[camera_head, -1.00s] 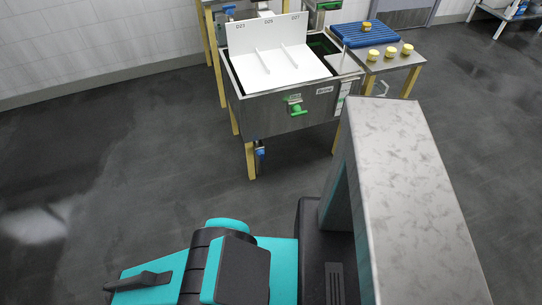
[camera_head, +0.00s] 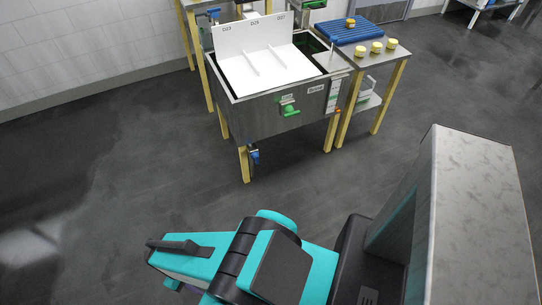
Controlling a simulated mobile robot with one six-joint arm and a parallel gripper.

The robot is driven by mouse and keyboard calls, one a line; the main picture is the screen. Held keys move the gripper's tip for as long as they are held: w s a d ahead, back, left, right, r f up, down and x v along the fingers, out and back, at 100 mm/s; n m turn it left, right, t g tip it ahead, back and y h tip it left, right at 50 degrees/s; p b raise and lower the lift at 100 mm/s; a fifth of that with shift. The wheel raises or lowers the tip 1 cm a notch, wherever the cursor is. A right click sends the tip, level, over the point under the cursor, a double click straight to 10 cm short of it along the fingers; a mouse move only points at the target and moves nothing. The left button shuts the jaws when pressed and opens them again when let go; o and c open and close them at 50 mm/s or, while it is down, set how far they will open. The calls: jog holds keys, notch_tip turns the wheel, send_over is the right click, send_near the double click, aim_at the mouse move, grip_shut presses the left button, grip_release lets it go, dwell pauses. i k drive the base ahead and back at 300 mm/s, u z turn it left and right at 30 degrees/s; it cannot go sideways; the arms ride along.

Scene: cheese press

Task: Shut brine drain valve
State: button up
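A steel brine tank (camera_head: 262,117) on yellow legs stands beyond my arm in the head view. A green valve handle (camera_head: 290,110) is on its front panel, under a small green label too small to read. A blue-handled fitting (camera_head: 255,155) hangs below the tank by the front left leg. I cannot tell from here which of the two is the drain valve, or whether either is open. My teal and black arm (camera_head: 265,250) is folded low in the foreground, well short of the tank. A black part sticks out at its left end; the finger state cannot be made out.
A white divided insert (camera_head: 270,68) covers most of the tank top. A side table at right holds a blue mat (camera_head: 342,32) and several yellow knob-like pieces (camera_head: 376,48). A grey box-shaped block (camera_head: 480,200) fills the right foreground. The dark floor in front of the tank is clear.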

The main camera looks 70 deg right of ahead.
aim_at(256, 157)
jog(key=z, duration=0.8)
jog(key=i, duration=0.55)
jog(key=k, duration=0.6)
jog(key=u, duration=0.1)
